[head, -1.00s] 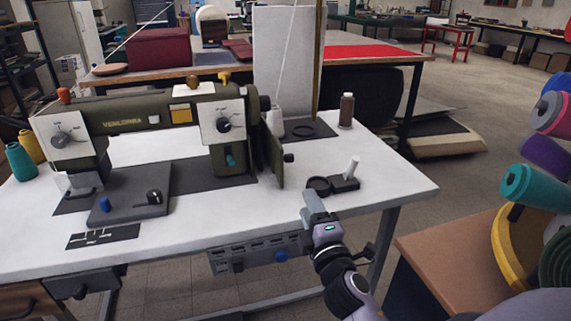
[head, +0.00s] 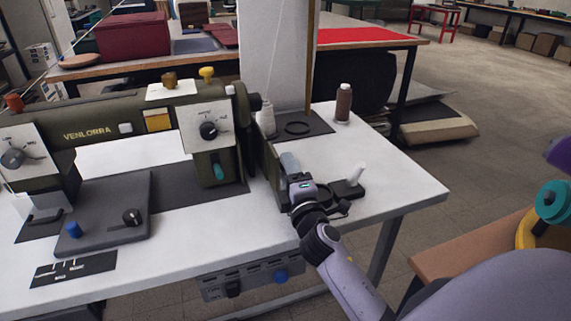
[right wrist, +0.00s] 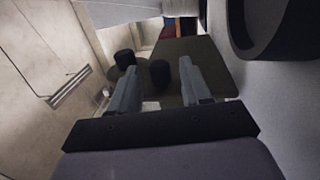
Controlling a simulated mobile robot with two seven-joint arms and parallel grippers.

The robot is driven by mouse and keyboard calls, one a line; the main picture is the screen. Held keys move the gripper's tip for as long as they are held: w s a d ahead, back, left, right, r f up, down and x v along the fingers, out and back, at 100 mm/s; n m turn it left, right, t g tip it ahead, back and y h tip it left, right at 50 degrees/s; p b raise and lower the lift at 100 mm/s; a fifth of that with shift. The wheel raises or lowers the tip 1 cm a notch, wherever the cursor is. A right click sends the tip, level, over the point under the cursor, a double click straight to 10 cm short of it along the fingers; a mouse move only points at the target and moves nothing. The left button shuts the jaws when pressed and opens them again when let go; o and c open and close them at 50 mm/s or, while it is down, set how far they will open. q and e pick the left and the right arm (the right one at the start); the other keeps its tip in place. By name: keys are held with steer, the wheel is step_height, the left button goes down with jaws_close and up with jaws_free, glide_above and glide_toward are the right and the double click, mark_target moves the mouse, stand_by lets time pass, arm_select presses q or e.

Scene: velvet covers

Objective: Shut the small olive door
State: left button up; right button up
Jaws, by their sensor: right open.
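The small olive door (head: 266,160) stands open at the right end of the olive sewing machine (head: 105,122), sticking out toward the front. My right gripper (head: 289,163) is beside the door's right face and hides part of it. In the right wrist view, the door (right wrist: 205,58) is a dark olive panel beyond my two open fingers (right wrist: 160,88). I cannot tell whether a finger touches the door. My left gripper is not in view.
A black stand with a white peg (head: 352,184) is just right of my right gripper on the white table (head: 405,190). Colored spools (head: 552,202) stand at far right.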

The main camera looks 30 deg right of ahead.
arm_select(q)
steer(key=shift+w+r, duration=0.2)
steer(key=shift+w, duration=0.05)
arm_select(e)
steer(key=shift+x, duration=1)
jaws_close()
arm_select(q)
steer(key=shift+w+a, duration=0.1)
